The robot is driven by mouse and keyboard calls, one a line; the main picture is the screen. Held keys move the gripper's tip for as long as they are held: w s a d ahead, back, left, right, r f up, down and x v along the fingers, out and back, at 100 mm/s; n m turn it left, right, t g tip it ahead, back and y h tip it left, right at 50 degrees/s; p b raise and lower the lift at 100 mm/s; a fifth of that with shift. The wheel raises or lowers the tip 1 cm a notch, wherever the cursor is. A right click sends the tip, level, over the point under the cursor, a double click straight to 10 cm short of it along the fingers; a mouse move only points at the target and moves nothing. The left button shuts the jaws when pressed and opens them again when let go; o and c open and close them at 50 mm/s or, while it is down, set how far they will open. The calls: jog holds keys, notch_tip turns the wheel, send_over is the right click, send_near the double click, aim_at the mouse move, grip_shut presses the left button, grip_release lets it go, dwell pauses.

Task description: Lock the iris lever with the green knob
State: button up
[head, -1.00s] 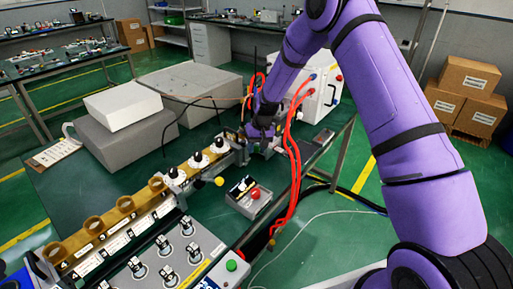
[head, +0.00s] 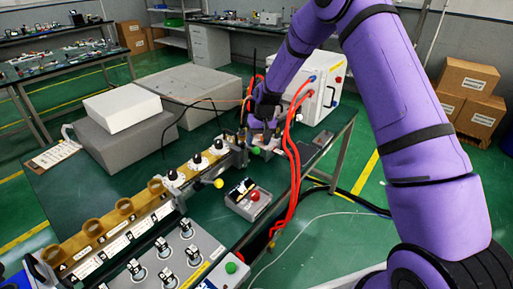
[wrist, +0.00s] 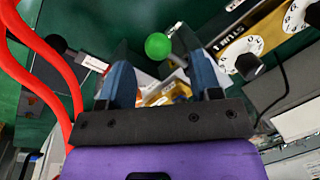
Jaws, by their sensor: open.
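The green knob (wrist: 157,46) shows in the wrist view just beyond my fingertips, roughly centred between them. In the head view the green knob (head: 255,150) is a small spot beneath my gripper (head: 262,138), at the far end of the brass-coloured waveguide run. My gripper (wrist: 158,70) is open, with two blue fingers apart and nothing held between them. The knob appears clear of both fingers. The iris lever's arm and any locking part are mostly hidden behind the fingers and gripper body.
Red cables (head: 292,150) hang close to the right of my gripper and also show at left in the wrist view (wrist: 50,65). White dials (wrist: 240,47) stand to the right. A yellow knob (head: 219,183) and a box with a red button (head: 254,196) are nearby.

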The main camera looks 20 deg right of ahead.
notch_tip(320, 180, up, 6)
jog(key=d, duration=0.1)
jog(key=shift+d+r, duration=0.2)
jog(key=shift+r, duration=0.05)
jog(key=s+d+r+t+h, duration=0.1)
jog(key=s+d+r, duration=0.1)
jog(key=s+r, duration=0.85)
jog(key=s+d+r+t, duration=0.2)
jog(key=s+r, duration=0.5)
jog(key=r, duration=0.6)
jog(key=s+d+r+t, duration=0.1)
jog(key=s+r, duration=0.1)
jog(key=s, duration=1.1)
jog(key=s+d+r+t+h, duration=0.1)
jog(key=s+d+r, duration=0.1)
jog(key=s, duration=1)
jog(key=shift+s+r, duration=0.35)
jog(key=shift+s, duration=0.05)
